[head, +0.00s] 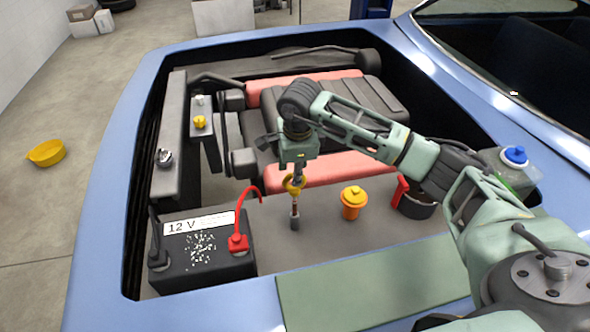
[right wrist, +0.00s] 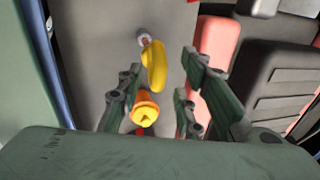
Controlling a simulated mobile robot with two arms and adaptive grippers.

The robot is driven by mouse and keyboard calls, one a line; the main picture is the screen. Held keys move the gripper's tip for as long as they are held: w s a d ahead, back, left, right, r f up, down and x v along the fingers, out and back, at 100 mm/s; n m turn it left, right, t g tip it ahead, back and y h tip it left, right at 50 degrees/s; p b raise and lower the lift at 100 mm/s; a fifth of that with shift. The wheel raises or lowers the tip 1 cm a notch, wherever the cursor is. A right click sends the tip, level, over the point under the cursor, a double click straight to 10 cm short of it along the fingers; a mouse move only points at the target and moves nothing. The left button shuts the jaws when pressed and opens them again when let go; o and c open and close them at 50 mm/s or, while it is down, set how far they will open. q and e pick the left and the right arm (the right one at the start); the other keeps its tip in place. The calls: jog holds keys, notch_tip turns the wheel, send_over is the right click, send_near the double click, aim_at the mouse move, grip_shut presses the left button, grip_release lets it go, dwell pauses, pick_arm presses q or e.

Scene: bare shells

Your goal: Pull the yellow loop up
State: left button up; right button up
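The yellow loop (head: 294,185) tops a thin upright rod that goes down into a short grey tube (head: 295,222) in the engine bay. In the right wrist view the loop (right wrist: 154,66) lies ahead of the fingertips, roughly between their lines. My right gripper (head: 297,174) points down just above the loop, which it partly overlaps in the head view. Its fingers stand apart in the right wrist view (right wrist: 158,82), with nothing clearly gripped. Whether a finger touches the loop cannot be told. My left gripper is not in view.
An orange cap (head: 354,204) stands right of the loop. A black 12 V battery (head: 200,262) with a red clamp (head: 238,242) is at the left front. The engine block (head: 350,100) lies behind. The blue car body (head: 110,200) edges the bay. A blue-capped bottle (head: 515,156) is at right.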

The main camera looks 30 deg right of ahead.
notch_tip(320, 180, up, 12)
jog(key=s, duration=0.2)
jog(key=shift+a, duration=0.3)
jog(key=shift+s+f, duration=0.15)
jog(key=shift+f, duration=0.05)
dwell(0.4)
